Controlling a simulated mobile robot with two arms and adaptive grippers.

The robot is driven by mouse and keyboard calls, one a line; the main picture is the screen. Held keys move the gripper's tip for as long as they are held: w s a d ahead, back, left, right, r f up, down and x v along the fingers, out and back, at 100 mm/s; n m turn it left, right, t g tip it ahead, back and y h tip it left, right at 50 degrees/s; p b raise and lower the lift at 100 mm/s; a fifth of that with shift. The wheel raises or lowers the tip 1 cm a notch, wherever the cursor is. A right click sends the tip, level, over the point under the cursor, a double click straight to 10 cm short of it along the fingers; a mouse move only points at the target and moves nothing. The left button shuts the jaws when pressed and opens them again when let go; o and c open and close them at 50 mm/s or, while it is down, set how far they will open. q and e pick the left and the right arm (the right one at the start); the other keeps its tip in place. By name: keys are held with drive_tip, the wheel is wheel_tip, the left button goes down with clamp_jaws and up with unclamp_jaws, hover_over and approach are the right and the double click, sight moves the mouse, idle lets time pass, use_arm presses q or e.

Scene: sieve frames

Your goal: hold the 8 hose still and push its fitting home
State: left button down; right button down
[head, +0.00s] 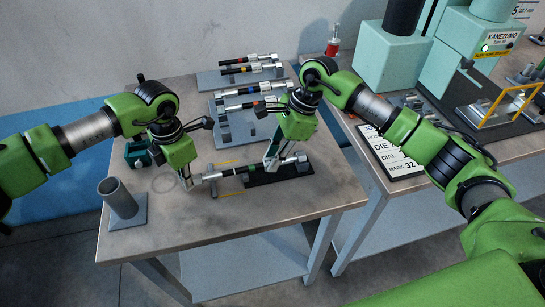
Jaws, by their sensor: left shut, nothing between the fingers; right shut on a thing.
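A dark hose (233,171) with green and white bands lies level across the front of the near table. I take it as the 8 hose, but I cannot read a mark. A silver fitting (211,176) is at its left end; how deep it sits I cannot tell. My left gripper (188,184) is shut and empty, low by the fitting's left end; I cannot tell whether it touches. My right gripper (268,163) is shut on the hose above a black holder (284,174), and its fingers hide part of the hose. Another silver end (301,159) shows to its right.
A grey upright tube (119,199) stands at the table's left, with a dark green box (137,154) behind it. Several other hoses lie on grey racks (211,81) at the back. A press (452,49) stands on the right table. The front table strip is clear.

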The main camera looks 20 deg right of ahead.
sight(198, 176)
use_arm(q)
drive_tip(key=shift+d+r, duration=0.1)
drive_tip(key=shift+d, duration=0.5)
use_arm(e)
drive_tip(key=shift+a, duration=0.2)
use_arm(q)
drive_tip(key=shift+d, duration=1.15)
use_arm(e)
drive_tip(key=shift+a, duration=0.1)
use_arm(q)
drive_tip(key=shift+a, duration=0.15)
drive_tip(key=shift+a, duration=0.2)
use_arm(e)
drive_tip(key=shift+d, duration=0.3)
use_arm(q)
wheel_tip(198, 176, up, 8)
drive_tip(key=a, duration=0.1)
drive_tip(key=shift+a, duration=0.15)
idle(0.6)
